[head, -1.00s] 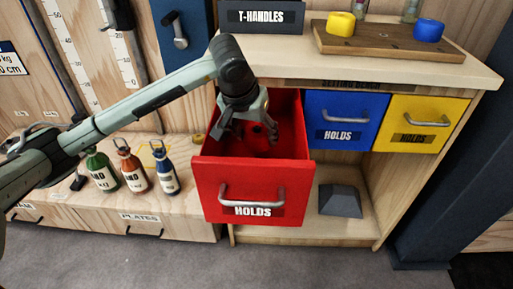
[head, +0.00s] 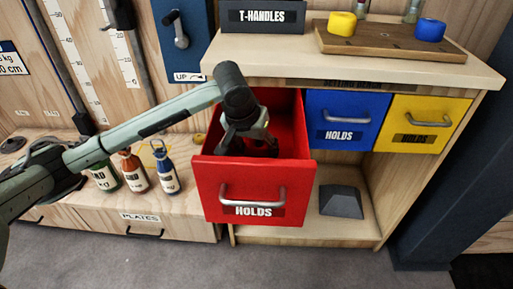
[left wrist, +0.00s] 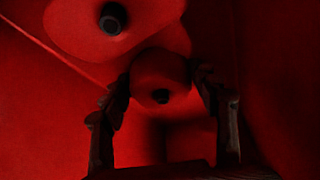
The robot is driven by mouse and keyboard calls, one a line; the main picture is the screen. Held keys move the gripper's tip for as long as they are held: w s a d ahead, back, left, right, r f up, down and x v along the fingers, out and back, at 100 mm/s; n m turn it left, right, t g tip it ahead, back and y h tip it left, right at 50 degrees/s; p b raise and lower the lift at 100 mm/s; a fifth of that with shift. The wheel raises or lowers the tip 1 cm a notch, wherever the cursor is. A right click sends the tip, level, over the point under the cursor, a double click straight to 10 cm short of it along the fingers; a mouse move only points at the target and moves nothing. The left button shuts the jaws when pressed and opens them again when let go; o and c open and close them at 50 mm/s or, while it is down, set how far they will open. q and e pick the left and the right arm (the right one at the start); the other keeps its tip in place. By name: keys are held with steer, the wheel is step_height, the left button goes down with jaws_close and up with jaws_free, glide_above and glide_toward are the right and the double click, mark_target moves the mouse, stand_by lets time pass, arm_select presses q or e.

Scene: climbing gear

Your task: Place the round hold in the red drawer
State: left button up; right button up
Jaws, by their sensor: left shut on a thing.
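The red drawer (head: 253,192) is pulled open and has a HOLDS label and a metal handle. My left gripper (head: 248,145) points down inside it, with its fingertips largely hidden behind the drawer front. In the left wrist view my left gripper (left wrist: 162,115) is shut on a rounded red hold with a dark central hole, the round hold (left wrist: 160,72). A larger red hold (left wrist: 80,25) with a dark bolt hole lies beside it in the drawer. I cannot tell whether the held one touches the drawer floor. My right gripper is not in view.
Closed blue (head: 343,106) and yellow (head: 430,108) drawers sit right of the red one. The bench top (head: 280,55) is above. A dark grey block (head: 340,201) is on the shelf below. Several labelled bottles (head: 135,172) stand left.

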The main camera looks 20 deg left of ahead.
arm_select(q)
steer(key=o, duration=1.4)
steer(key=shift+f, duration=0.1)
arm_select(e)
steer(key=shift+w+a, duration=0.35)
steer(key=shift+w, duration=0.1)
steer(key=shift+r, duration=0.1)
arm_select(q)
steer(key=shift+v, duration=1)
steer(key=v, duration=1)
steer(key=shift+r+p, duration=0.25)
steer(key=shift+p, duration=0.1)
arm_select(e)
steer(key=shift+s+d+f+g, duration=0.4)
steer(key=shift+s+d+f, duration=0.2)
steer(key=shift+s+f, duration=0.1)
